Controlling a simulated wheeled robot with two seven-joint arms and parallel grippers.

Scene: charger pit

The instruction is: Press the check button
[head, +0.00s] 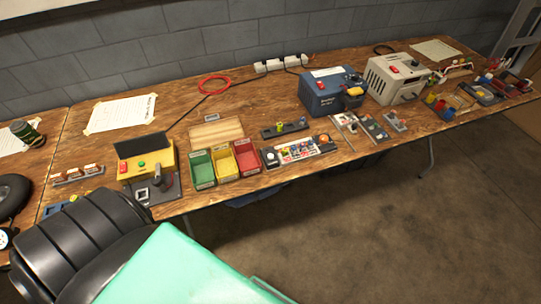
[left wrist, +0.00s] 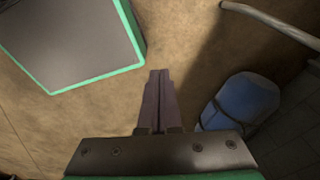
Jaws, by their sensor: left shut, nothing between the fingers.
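A yellow box (head: 163,158) with a dark raised lid stands at the left part of the wooden bench. On its top are a red button (head: 123,168) and a green button (head: 141,164). Which control on the bench is the check button cannot be told from here. My left gripper (left wrist: 158,76) shows in the left wrist view, shut and empty, with bare floor beyond its fingertips. It does not show in the head view, so it is away from the yellow box. My right gripper is in neither view.
A dark press-like fixture (head: 160,188) stands before the yellow box. Green, yellow and red bins (head: 248,158), a parts board (head: 300,150), a blue charger box (head: 325,98) and a grey one (head: 392,82) stand rightward. A blue object (left wrist: 242,100) lies on the floor.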

